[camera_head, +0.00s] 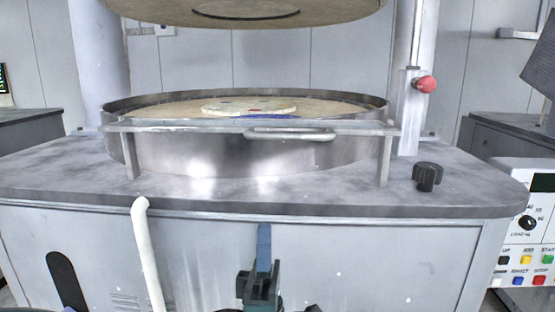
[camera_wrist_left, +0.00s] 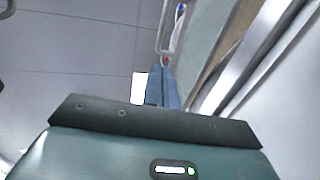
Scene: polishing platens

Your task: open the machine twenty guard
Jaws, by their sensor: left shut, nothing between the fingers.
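The machine guard (camera_head: 222,126) is a grey metal rail across the front of the round platen, standing on a post at each end. A pale loop handle (camera_head: 290,136) sits on its front, right of the middle. In the wrist view, a pale loop that looks like this handle (camera_wrist_left: 160,42) shows beyond the fingertips. My left gripper (camera_head: 264,228) is shut and empty, with its blue fingers pointing up, and appears below the handle in the head view, apart from it. The fingers also show in the left wrist view (camera_wrist_left: 163,72). My right gripper is not in view.
The round platen's metal rim (camera_head: 215,155) stands behind the guard on the grey machine top (camera_head: 60,176). A black knob (camera_head: 427,176) and a red button (camera_head: 427,84) are at the right. A white pipe (camera_head: 147,255) runs up the cabinet front. A control panel (camera_head: 530,225) stands at far right.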

